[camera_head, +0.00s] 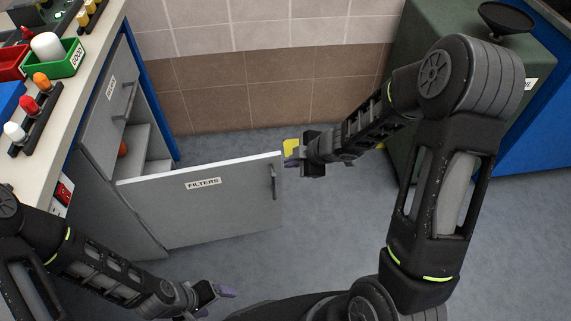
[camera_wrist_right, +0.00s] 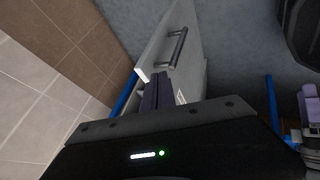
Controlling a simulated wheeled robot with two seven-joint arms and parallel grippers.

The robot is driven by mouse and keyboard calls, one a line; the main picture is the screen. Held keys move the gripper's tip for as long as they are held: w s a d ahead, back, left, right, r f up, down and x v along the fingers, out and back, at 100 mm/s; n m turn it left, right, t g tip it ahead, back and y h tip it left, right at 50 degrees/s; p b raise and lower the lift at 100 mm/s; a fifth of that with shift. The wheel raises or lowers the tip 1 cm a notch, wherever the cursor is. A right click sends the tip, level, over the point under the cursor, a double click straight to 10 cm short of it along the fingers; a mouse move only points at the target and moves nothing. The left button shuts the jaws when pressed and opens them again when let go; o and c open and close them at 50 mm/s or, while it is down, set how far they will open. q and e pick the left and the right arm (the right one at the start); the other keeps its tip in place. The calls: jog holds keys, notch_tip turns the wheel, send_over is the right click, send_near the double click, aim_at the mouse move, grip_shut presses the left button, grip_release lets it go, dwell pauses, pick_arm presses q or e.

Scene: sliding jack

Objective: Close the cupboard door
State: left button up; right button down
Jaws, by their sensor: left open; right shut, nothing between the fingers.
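The grey cupboard door (camera_head: 220,212), labelled FILTERS, stands wide open in the head view, swung out from the cupboard (camera_head: 110,165) on the left. Its handle (camera_head: 273,182) is near the free edge. My right gripper (camera_head: 291,158) is shut and empty, close to the top corner of the door's free edge. In the right wrist view the closed fingers (camera_wrist_right: 157,92) overlap the door (camera_wrist_right: 182,45) near its edge; I cannot tell whether they touch it. My left gripper (camera_head: 212,299) is open and empty, low in front of the door.
A worktop (camera_head: 62,110) above the cupboard holds a green tray (camera_head: 68,62) and several coloured items. A closed drawer (camera_head: 112,100) is above the opening. A dark green cabinet (camera_head: 425,60) and a blue one (camera_head: 535,120) stand at the right. Grey floor (camera_head: 340,220) is clear around the door.

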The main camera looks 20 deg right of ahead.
jog(key=b, duration=0.4)
send_near(269, 170)
jog(key=x, duration=0.3)
jog(key=shift+a+f, duration=0.1)
jog(key=shift+f, duration=0.35)
jog(key=shift+w+a+f, duration=0.2)
jog(key=shift+w+f, duration=0.15)
jog(key=shift+f, duration=0.05)
jog(key=shift+w+r, duration=0.1)
